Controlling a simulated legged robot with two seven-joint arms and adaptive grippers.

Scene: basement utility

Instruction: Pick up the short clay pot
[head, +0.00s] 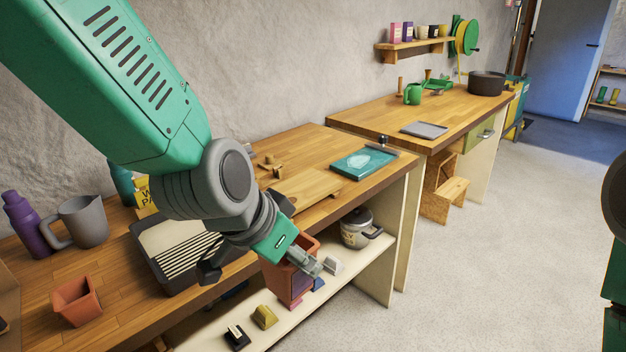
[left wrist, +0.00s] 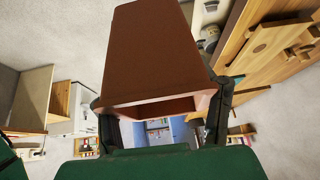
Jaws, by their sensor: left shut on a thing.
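My left gripper (head: 262,263) is shut on a reddish-brown clay pot (head: 292,283), a tapered square one. It holds the pot in the air at the bench's front edge, in front of the lower shelf. In the left wrist view the pot (left wrist: 155,55) fills the upper middle, between the two fingers (left wrist: 162,118), with its open rim toward the camera. A second, lighter clay pot (head: 76,301) stands upright on the bench at the left and looks shorter than the held one. My right gripper is not in view.
On the bench (head: 300,148) are a purple bottle (head: 28,224), a grey pitcher (head: 82,222), a dark slatted tray (head: 172,262) and a teal box (head: 364,162). A lidded pot (head: 357,229) and several small blocks stand on the lower shelf. The floor at the right is clear.

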